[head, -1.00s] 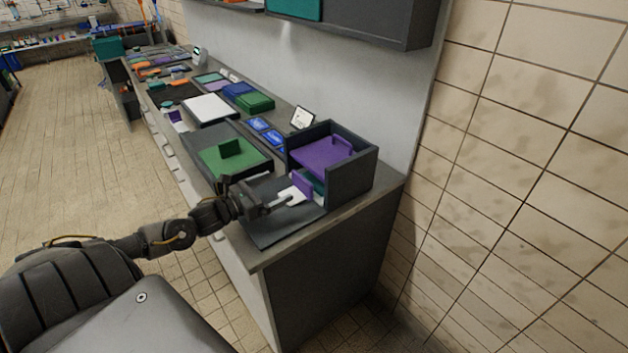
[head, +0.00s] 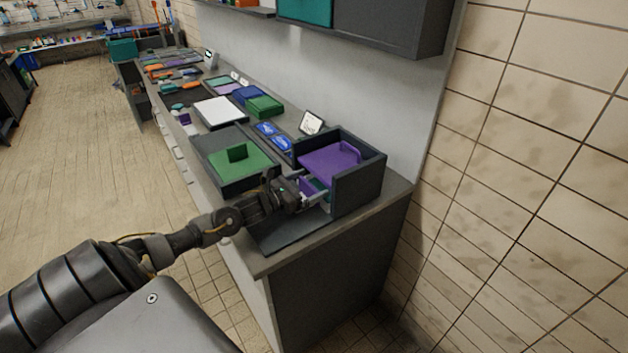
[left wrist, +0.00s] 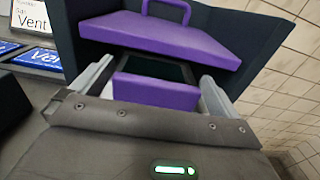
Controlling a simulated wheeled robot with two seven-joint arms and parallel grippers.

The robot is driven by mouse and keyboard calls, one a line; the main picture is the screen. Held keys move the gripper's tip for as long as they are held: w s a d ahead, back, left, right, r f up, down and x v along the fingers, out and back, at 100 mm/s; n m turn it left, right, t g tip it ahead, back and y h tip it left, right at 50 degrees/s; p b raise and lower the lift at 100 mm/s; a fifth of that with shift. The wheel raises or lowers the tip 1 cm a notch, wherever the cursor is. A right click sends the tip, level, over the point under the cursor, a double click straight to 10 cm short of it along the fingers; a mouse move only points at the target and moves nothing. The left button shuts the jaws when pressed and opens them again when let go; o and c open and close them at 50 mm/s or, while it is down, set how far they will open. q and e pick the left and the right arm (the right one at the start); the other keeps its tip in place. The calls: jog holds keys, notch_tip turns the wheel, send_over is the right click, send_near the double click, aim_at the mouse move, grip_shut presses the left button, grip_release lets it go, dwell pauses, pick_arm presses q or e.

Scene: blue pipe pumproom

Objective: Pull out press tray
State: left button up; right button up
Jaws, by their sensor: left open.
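The press is a dark open-fronted box (head: 357,190) near the counter's right end, with a purple plate (head: 328,160) with a handle on top inside it. Below that plate, the tray's purple upright front (head: 308,186) shows, mostly hidden behind my gripper. In the left wrist view the purple front (left wrist: 155,92) is large and central, with a dark opening behind it. My left gripper (head: 316,194) is at the press front. Its two pale fingers (left wrist: 155,82) are open, one on each side of the purple front, with gaps visible. My right gripper is not in view.
A dark flat mat (head: 285,232) lies on the counter in front of the press. A dark tray with a green plate (head: 238,165) stands left of it. Blue labels (head: 270,135) and a small sign (head: 311,122) are behind. A tiled wall (head: 500,180) is at right.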

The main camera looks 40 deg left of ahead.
pick_arm(q)
jog(key=shift+x, duration=1.05)
jog(key=c, duration=1.1)
jog(key=shift+s, duration=0.15)
